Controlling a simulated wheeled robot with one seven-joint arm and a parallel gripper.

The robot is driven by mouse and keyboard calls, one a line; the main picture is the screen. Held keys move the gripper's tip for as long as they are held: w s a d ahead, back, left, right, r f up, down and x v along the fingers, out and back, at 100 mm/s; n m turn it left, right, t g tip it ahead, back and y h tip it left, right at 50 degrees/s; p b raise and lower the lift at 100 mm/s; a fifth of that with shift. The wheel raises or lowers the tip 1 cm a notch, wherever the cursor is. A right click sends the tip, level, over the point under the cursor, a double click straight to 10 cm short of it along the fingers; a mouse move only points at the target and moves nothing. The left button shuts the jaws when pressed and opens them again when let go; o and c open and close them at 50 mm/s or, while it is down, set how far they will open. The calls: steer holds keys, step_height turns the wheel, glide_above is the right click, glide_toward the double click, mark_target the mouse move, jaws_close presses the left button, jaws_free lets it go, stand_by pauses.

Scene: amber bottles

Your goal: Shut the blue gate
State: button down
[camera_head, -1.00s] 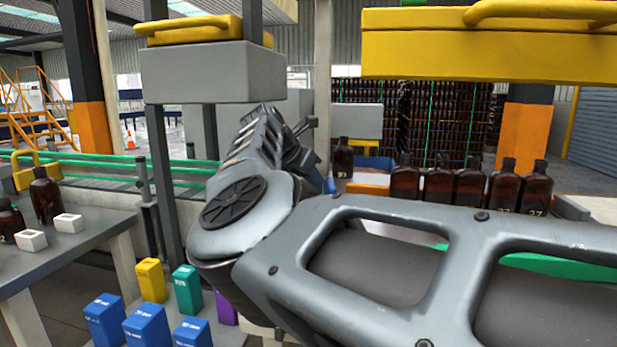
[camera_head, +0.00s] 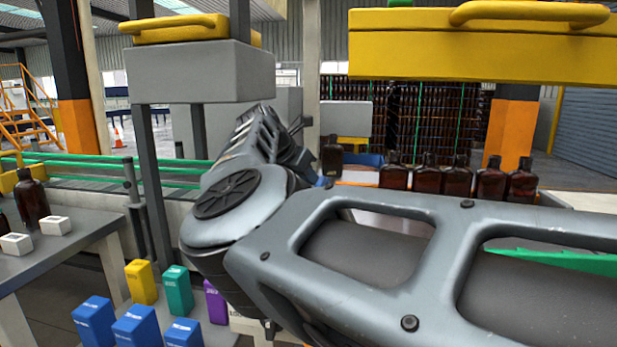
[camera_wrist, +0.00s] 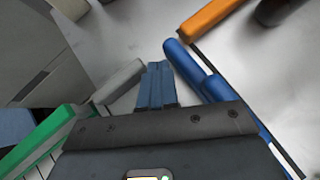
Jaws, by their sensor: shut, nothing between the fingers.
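A blue bar (camera_wrist: 183,62), which appears to be the blue gate, lies slanted on the pale surface in the wrist view. Another blue piece (camera_wrist: 217,88) shows just beside its lower end, and more blue continues behind my gripper body. My gripper (camera_wrist: 156,72) has its two blue fingers shut together, with nothing between them. The fingertips are just left of the blue bar; I cannot tell whether they touch it. In the head view a blue patch (camera_head: 366,159) shows beyond my arm, and my arm hides most of the area around my gripper.
An orange bar (camera_wrist: 210,18) lies beyond the blue one. A green bar (camera_wrist: 38,140) and a grey bar (camera_wrist: 118,82) lie left of my gripper. Several amber bottles (camera_head: 428,177) stand behind my arm. A grey table (camera_head: 75,240) is at the left, with coloured boxes (camera_head: 178,290) below.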

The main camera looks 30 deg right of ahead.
steer(key=shift+a+r, duration=0.2)
steer(key=shift+a, duration=0.1)
steer(key=s+a, duration=0.1)
steer(key=a, duration=0.3)
steer(key=s+a+b, duration=0.1)
steer(key=a, duration=0.3)
steer(key=s+a, duration=0.1)
steer(key=a, duration=0.3)
steer(key=shift+s+r, duration=0.15)
steer(key=shift+s, duration=0.05)
